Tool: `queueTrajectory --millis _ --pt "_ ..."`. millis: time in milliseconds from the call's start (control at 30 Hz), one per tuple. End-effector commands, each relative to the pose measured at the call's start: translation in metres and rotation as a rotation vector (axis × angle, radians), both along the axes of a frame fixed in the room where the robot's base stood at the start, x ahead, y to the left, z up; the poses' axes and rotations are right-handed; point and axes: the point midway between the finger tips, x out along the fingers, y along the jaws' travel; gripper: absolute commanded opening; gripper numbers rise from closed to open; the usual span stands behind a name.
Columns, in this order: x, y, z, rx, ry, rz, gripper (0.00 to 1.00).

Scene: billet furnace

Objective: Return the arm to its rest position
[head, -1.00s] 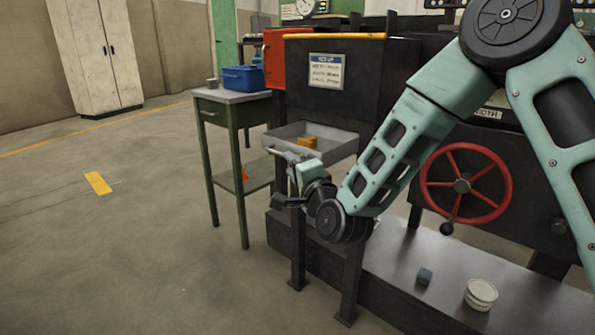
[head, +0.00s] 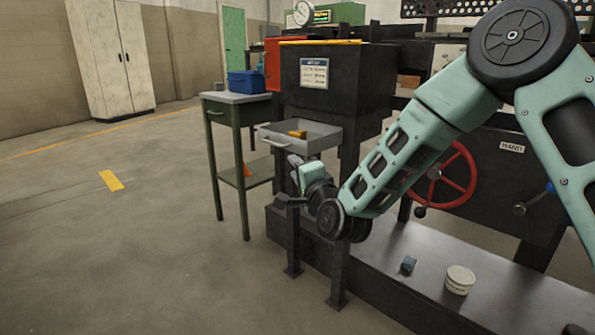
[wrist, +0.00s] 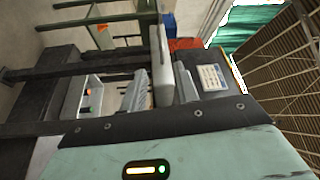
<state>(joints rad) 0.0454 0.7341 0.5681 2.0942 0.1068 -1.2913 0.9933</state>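My arm reaches from the upper right of the head view down to a folded wrist near the middle. My gripper (head: 291,180) is in front of the grey metal tray (head: 328,141) and appears to hang in the air. The fingers are small and partly hidden by the wrist there. In the wrist view, the mint gripper body fills the bottom and grey finger-like parts (wrist: 161,68) stand above it. I cannot tell whether they are apart or closed, and I see nothing clearly held.
The dark furnace housing (head: 350,82) with a red handwheel (head: 462,194) stands behind my arm. A yellow-brown piece (head: 297,134) lies in the tray. A green side table (head: 226,114) carries a blue bin (head: 247,82). A plinth (head: 395,290) holds a white tub (head: 460,279). Floor at left is clear.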

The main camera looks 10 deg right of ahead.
Motion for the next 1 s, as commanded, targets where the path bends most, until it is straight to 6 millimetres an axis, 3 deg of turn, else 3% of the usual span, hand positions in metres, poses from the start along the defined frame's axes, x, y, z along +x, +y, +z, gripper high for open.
queueTrajectory --millis 200,367,500,667,800,1000 --pt "-0.008 0.011 0.0 -0.051 0.027 0.036 0.31" --pt "-0.049 0.048 -0.01 -0.303 0.145 0.197 0.31" --pt "-0.11 0.071 -0.027 -0.609 0.268 0.394 0.31" --pt "-0.193 0.07 -0.047 -0.948 0.39 0.632 0.31" --pt "-0.267 0.048 -0.058 -1.213 0.486 0.845 0.31" --pt "-0.35 0.006 -0.062 -1.47 0.589 1.106 0.31"
